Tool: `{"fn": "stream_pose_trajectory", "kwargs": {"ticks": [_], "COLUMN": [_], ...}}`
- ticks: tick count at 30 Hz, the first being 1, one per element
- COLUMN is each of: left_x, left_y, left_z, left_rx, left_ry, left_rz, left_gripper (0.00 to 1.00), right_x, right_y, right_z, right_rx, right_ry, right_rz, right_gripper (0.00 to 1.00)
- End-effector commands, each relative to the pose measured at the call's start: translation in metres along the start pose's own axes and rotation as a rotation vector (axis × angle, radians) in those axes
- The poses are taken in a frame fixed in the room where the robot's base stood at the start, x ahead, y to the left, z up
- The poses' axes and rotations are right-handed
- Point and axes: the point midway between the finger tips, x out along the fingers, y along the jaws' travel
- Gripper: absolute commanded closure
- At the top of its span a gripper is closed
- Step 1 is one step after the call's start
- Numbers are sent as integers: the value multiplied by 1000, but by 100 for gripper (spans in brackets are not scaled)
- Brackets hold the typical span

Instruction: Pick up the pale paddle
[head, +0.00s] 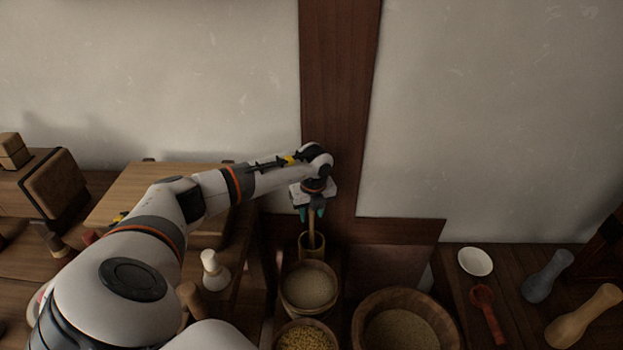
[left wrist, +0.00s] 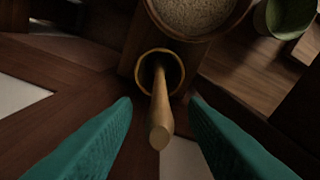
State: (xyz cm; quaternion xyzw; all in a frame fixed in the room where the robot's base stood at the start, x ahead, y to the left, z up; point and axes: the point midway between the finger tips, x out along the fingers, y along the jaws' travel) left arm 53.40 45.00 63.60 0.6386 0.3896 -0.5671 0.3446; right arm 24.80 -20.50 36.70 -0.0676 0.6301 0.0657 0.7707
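The pale paddle (head: 311,229) stands in a narrow wooden cup (head: 303,249) near the foot of the dark wall post. Only its pale wooden handle shows; its lower end is hidden inside the cup. My left gripper (head: 312,213) is above the cup, pointing down, with teal fingers. In the left wrist view the handle of the paddle (left wrist: 160,118) rises from the cup (left wrist: 180,74) between the two fingers (left wrist: 160,101). The fingers are spread, with a gap on each side of the handle. My right gripper is not in view.
A bowl of pale grain (head: 308,286) stands just in front of the cup, with a bowl of yellow grain (head: 306,340) nearer. A large wooden bowl (head: 365,308) is to the right. A white dish (head: 475,262) and red spoon (head: 487,310) lie further right.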

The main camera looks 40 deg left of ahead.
Motion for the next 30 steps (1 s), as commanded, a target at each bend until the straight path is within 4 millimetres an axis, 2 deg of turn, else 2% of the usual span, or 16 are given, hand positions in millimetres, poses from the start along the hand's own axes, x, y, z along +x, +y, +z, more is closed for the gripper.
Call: {"fn": "stream_pose_trajectory", "kwargs": {"ticks": [8, 15, 25, 30], "left_x": [2, 2, 0, -13], "left_y": [0, 0, 0, 1], "left_z": [0, 0, 0, -2], "left_rx": [1, 1, 1, 1], "left_ry": [1, 1, 1, 2], "left_rz": [1, 1, 2, 5], "left_gripper": [62, 100, 100, 100], "right_x": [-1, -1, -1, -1], "right_y": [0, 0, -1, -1], "right_z": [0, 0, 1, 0], "right_rx": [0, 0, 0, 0], "right_ry": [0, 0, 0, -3], "right_rz": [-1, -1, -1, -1], "right_gripper": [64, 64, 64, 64]}}
